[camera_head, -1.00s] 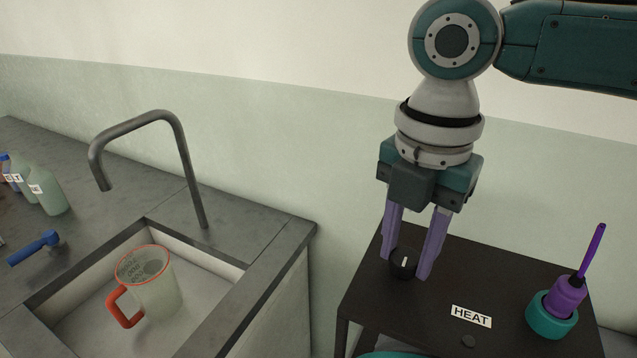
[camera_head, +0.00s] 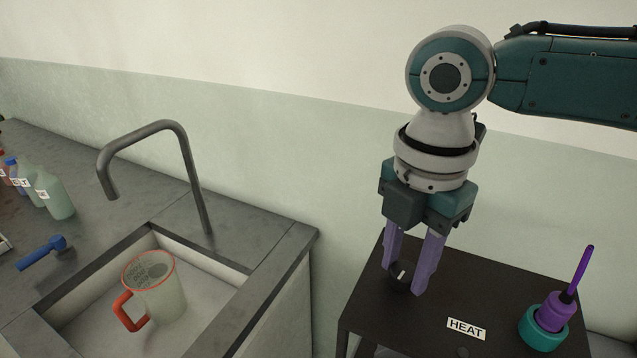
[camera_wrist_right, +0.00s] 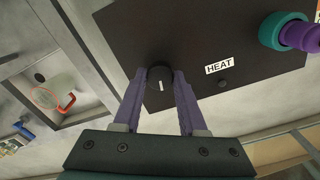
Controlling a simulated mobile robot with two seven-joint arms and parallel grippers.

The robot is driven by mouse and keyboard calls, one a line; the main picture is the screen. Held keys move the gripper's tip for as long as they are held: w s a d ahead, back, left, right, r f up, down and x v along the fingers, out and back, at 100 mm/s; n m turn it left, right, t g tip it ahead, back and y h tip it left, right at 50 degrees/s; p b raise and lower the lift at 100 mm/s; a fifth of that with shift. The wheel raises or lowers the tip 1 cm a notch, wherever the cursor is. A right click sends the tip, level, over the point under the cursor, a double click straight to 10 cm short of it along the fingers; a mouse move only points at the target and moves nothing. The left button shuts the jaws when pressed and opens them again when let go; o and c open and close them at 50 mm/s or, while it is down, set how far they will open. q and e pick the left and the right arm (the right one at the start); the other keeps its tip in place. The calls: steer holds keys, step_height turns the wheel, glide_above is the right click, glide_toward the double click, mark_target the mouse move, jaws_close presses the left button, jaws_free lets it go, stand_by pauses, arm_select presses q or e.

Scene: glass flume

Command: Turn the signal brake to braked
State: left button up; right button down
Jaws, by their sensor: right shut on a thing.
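A black round knob (camera_head: 400,277) with a white pointer mark sits on top of a dark box (camera_head: 388,325) labelled HEAT (camera_head: 466,329). No label reading signal brake or braked shows. My right gripper (camera_head: 403,279) points down from above, its two purple fingers shut on the knob from both sides. In the right wrist view the knob (camera_wrist_right: 159,79) sits between the fingertips, its white mark running along the finger direction. The fingers partly hide the knob in the head view. My left gripper is not in view.
A teal and purple holder (camera_head: 546,322) with an upright purple rod stands on the box's right. At left, a sink (camera_head: 215,300) holds a red-rimmed jug (camera_head: 163,298) beneath a tall faucet (camera_head: 186,160). A blue lever (camera_head: 42,252) and bottles (camera_head: 55,196) are on the counter.

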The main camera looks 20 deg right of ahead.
steer(key=m+p, duration=0.3)
steer(key=shift+r+m, duration=0.25)
steer(key=shift+m, duration=0.15)
steer(key=m+p, duration=0.2)
steer(key=m, duration=0.1)
steer(key=shift+m+p, duration=0.3)
steer(key=shift+p, duration=0.05)
steer(key=m+p, duration=0.2)
steer(key=m, duration=0.2)
steer(key=shift+f, duration=0.1)
steer(key=m+p, duration=0.1)
steer(key=m, duration=0.2)
steer(key=shift+f+m+p, duration=0.1)
steer(key=shift+m+p, duration=0.2)
steer(key=shift+p, duration=0.1)
steer(key=shift+m, duration=0.3)
steer(key=shift+c, duration=2.3)
jaws_free()
